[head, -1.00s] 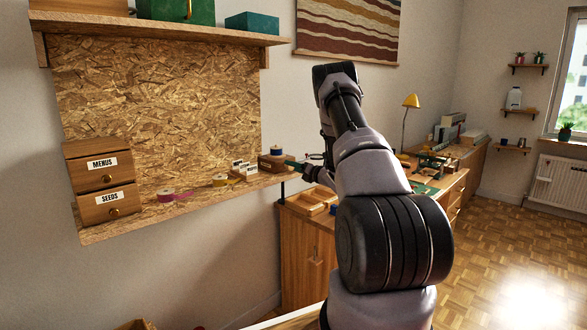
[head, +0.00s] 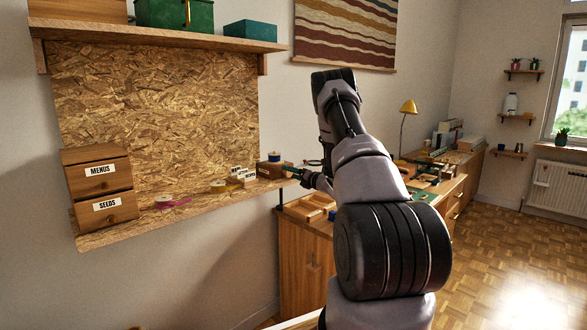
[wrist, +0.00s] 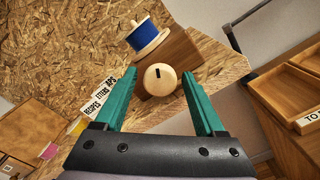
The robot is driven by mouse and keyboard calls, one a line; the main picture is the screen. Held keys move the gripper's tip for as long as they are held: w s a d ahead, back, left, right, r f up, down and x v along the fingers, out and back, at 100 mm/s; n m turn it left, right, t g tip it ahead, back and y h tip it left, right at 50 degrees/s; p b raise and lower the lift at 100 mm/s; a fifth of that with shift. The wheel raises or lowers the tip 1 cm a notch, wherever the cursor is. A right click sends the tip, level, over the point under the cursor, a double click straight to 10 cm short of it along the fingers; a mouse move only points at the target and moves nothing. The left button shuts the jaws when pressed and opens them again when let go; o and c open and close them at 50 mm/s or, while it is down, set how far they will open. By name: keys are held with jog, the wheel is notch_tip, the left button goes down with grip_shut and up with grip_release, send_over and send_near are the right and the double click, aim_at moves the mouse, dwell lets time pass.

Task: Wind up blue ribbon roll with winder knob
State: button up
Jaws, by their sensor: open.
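The blue ribbon roll (wrist: 146,36) sits on a wooden winder block (wrist: 187,50) at the right end of the OSB shelf. In the head view the roll (head: 274,156) is small. The winder knob (wrist: 160,80) is a pale round wooden cap with a dark mark, on the block's near side. My gripper (wrist: 158,76) is open, with one green finger on each side of the knob. I see gaps between the fingers and the knob. My arm hides part of the gripper in the head view.
Card dividers (wrist: 100,97) stand left of the winder. Yellow (head: 219,187) and pink (head: 164,199) ribbon rolls and labelled drawers (head: 99,184) are further left. An open wooden tray (wrist: 288,97) lies to the right, below the shelf edge. An upper shelf (head: 160,36) overhangs.

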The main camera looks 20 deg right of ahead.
jog(key=n, duration=0.4)
jog(key=shift+a, duration=0.1)
jog(key=n, duration=0.4)
jog(key=shift+a, duration=0.1)
jog(key=v, duration=1.1)
notch_tip(320, 180, up, 17)
jog(key=w+d+m+h, duration=0.15)
jog(key=m+h, duration=0.65)
jog(key=m, duration=0.8)
jog(key=s+a+r+m+g+h, duration=0.1)
jog(key=s+a+r+m+g, duration=0.2)
jog(key=m, duration=0.9)
jog(key=s+a+r, duration=0.3)
jog(key=s+r, duration=0.2)
jog(key=r, duration=0.1)
jog(key=shift+s+a+m+h, duration=0.2)
jog(key=shift+a+m+h, duration=0.1)
